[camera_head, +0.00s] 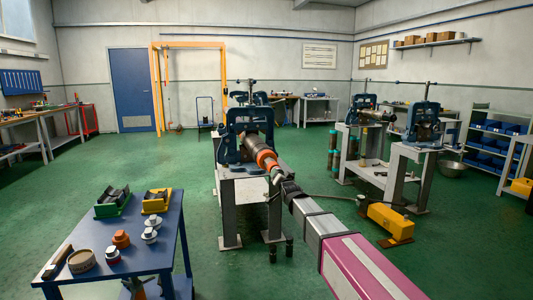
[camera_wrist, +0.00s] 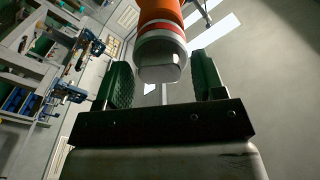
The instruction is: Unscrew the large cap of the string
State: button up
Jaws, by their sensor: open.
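The string (camera_head: 249,142) is a dark pipe held level in a blue pipe vise (camera_head: 232,122) on a grey stand. Its near end carries a large orange cap (camera_head: 266,159). In the wrist view the orange cap (camera_wrist: 160,12) has a pale ring and a blunt grey tip (camera_wrist: 160,66). My gripper (camera_head: 279,180) is just in front of that end. In the wrist view my gripper (camera_wrist: 160,78) has its green ribbed jaws apart, one on each side of the grey tip. Gaps show on both sides, so nothing is gripped. How deep the tip sits between the jaws is hard to tell.
A blue table (camera_head: 128,232) at the left front holds loose caps (camera_head: 121,239) and green and yellow trays (camera_head: 112,203). A yellow pump unit (camera_head: 390,220) stands on the floor at right. Other vises on stands (camera_head: 404,173) are behind it. Green floor is open at left.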

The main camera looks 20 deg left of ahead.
jog(key=c, duration=0.9)
jog(key=n, duration=1.5)
jog(key=shift+g+y, duration=0.3)
jog(key=shift+y, duration=0.1)
jog(key=shift+c, duration=0.2)
